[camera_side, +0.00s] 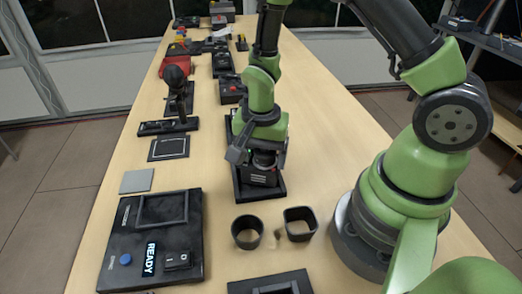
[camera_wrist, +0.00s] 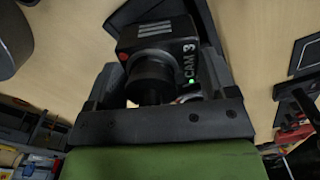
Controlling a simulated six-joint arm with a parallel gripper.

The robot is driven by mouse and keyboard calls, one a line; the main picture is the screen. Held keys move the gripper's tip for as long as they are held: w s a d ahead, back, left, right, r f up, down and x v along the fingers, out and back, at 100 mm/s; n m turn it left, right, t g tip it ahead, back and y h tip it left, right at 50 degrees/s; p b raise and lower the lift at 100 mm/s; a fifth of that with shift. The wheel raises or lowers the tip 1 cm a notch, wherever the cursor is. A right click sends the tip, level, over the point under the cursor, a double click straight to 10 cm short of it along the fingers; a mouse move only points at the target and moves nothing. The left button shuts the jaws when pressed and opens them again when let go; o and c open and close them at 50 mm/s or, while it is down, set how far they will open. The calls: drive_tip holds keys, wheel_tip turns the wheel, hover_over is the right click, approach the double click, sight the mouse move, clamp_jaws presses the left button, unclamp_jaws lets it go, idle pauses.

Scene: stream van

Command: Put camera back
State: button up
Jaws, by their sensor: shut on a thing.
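A black box camera marked CAM 3 (camera_wrist: 160,38), with a round lens and a green light, sits between the fingers of my gripper (camera_wrist: 155,65) in the wrist view. My gripper is shut on it. In the side view my gripper (camera_side: 255,152) points down, and the camera (camera_side: 262,176) shows below it, partly hidden by the fingers. The camera is over or on a long black tray (camera_side: 275,192) on the table. I cannot tell whether it touches the tray.
A black panel with a READY display (camera_side: 120,242) lies at front left. A round cup (camera_side: 247,232) and a square cup (camera_side: 300,223) stand in front of the tray. A joystick (camera_side: 178,90) and a red case (camera_side: 176,66) stand at left. The wooden table (camera_side: 330,130) is clear at right.

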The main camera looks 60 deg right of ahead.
drive_tip(key=o, duration=1.7)
drive_tip(key=shift+o, duration=0.2)
wheel_tip(320, 180, up, 13)
drive_tip(key=shift+f, duration=0.1)
drive_tip(key=s+a+r+n+t+y, duration=0.1)
drive_tip(key=s+r+n+t+y, duration=0.1)
drive_tip(key=s+r+n+t, duration=0.5)
drive_tip(key=s+r+n, duration=0.2)
drive_tip(key=s+r, duration=0.2)
drive_tip(key=r, duration=0.1)
drive_tip(key=shift+s+a+r, duration=0.15)
drive_tip(key=shift+a+r, duration=0.2)
drive_tip(key=shift+a, duration=0.05)
